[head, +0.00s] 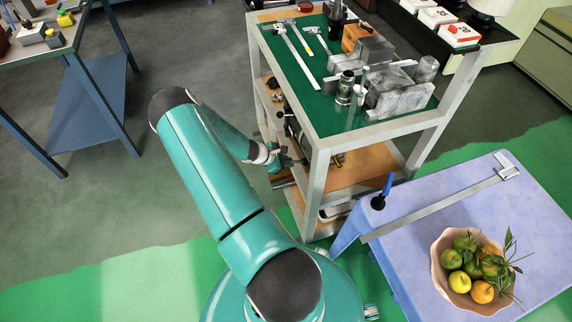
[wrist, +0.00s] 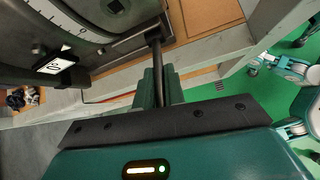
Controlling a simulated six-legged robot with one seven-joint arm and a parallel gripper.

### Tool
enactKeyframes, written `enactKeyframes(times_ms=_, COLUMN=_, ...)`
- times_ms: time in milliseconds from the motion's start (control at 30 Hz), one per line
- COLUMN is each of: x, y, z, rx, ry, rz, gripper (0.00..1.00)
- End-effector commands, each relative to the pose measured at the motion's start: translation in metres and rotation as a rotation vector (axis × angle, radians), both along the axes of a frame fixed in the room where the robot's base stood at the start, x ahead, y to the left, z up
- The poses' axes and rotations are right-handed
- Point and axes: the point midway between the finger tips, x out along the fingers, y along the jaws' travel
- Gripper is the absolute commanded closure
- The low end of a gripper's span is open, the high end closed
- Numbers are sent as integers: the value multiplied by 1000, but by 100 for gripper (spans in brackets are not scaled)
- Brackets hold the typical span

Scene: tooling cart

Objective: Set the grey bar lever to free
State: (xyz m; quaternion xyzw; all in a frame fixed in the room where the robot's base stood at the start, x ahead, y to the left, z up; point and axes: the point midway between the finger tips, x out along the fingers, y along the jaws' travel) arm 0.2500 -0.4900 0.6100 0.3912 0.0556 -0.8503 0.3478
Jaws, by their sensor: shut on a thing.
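The grey bar lever (wrist: 156,62) is a thin dark bar in the wrist view. It runs from a dark metal housing at the top down between my fingers. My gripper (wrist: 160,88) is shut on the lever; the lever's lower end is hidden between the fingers. The housing belongs to a machine with a pale graduated dial (wrist: 62,22) and a small white number tag (wrist: 56,64). In the head view my gripper (head: 290,163) reaches into the open side of the cart at the middle shelf; the lever cannot be made out there.
The tooling cart (head: 318,170) has a green top holding calipers, metal blocks and cylinders. Its posts and shelf edges are close to my gripper. A blue table (head: 420,215) at the right holds a fruit bowl (head: 440,268), a long caliper and a blue-handled lever (head: 388,185).

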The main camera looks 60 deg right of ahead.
Motion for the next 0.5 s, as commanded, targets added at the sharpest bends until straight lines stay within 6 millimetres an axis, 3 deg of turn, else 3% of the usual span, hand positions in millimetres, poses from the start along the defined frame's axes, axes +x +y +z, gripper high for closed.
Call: enactKeyframes(times_ms=500, x=-2, y=-3, z=8, rx=76, ry=-77, rz=1, gripper=100)
